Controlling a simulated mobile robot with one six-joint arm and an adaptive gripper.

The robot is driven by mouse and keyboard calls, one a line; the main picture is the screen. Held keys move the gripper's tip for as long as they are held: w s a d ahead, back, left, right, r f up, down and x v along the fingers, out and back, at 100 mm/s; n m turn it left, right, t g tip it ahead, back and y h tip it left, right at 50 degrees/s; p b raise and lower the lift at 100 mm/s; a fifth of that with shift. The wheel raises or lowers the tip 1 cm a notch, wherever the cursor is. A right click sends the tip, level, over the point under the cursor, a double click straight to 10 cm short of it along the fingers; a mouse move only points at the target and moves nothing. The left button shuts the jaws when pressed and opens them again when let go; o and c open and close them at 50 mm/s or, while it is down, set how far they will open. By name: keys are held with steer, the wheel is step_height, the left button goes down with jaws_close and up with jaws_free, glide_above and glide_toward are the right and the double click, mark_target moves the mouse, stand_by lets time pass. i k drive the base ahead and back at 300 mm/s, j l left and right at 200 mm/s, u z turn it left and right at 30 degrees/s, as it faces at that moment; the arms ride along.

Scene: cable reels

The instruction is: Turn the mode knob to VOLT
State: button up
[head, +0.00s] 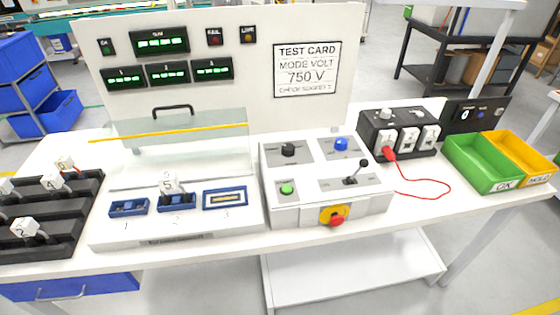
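A white control box (278,213) stands on the bench. On its sloped top are a black knob (288,149) at the upper left and a blue knob (341,144) at the upper right. Their labels are too small to read, so I cannot tell which is the mode knob or where either points. The test card (307,70) on the upright panel reads "MODE VOLT" and "750 V". My gripper is not in this view.
The box also carries a green button (287,188), a lever (357,172) and a red emergency stop (335,217). A clear guard (180,150) stands to the left over a fixture with several numbered nests. A red cable (430,198) lies to the right, near green (484,165) and yellow bins (522,158).

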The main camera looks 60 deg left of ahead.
mark_target(288, 149)
steer(key=j+u, duration=0.1)
steer(key=u, duration=1.85)
